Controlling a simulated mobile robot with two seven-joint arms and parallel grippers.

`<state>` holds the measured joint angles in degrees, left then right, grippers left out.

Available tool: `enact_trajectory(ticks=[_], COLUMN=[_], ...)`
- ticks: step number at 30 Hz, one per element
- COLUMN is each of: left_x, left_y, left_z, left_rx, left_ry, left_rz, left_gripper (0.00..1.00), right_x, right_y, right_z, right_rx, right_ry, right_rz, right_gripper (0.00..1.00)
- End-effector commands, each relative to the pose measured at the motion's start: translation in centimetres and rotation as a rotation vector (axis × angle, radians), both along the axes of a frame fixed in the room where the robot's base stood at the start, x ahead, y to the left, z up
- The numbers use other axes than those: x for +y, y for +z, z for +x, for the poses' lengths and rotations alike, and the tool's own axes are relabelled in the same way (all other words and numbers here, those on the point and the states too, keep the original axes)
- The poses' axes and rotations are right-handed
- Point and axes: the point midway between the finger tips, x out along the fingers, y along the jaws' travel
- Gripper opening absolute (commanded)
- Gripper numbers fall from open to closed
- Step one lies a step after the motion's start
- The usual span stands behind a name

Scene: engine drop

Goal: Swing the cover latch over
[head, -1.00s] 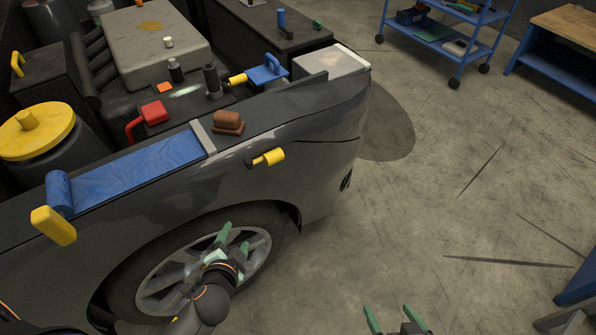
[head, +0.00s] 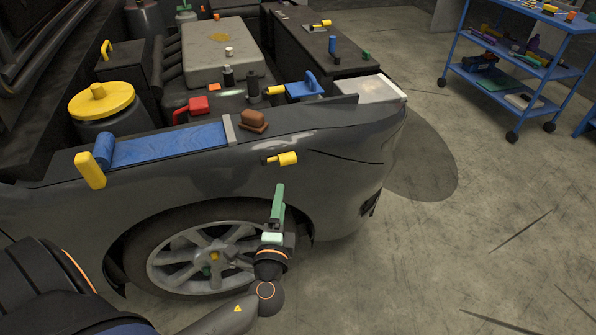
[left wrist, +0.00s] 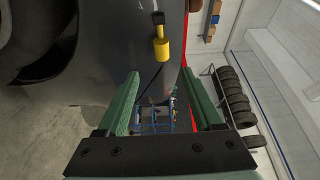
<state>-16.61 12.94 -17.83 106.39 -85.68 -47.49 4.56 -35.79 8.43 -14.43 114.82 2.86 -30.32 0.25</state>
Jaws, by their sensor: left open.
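A yellow-gripped latch handle (head: 284,159) on a short dark pivot sticks out from the side of the dark grey fender (head: 215,180), pointing right. The handle also shows in the left wrist view (left wrist: 162,48), ahead of and between the fingers. My left gripper (head: 278,192) is in front of the front wheel, with its fingers pointing up, below the handle and apart from it. In the left wrist view the left gripper (left wrist: 160,73) has its green fingers wide apart with nothing between them. My right gripper is out of view.
A blue strip (head: 165,146) with a yellow grip (head: 90,170) at its left end lies along the fender top. A brown block (head: 253,121) sits above the handle. The wheel (head: 205,262) is below. Bare floor (head: 450,270) lies right, with a blue cart (head: 510,80) behind.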

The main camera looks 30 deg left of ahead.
Motion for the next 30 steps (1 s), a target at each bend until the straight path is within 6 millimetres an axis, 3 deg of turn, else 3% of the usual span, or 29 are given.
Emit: enact_trajectory(ticks=[8,21,30], left_x=[1.1,4.9,5.7], left_y=[0.5,0.3,0.3], left_z=[2.2,9.6,11.2], left_rx=[-0.01,-0.007,-0.007], left_ry=[0.002,0.003,0.002], left_rz=[0.014,0.012,0.011], left_gripper=[0.68,0.68,0.68], right_x=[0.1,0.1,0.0], right_y=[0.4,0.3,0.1], right_z=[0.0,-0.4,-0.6], right_rx=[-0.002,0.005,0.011], right_ry=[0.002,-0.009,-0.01], right_rz=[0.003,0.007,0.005], right_gripper=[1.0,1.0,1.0])
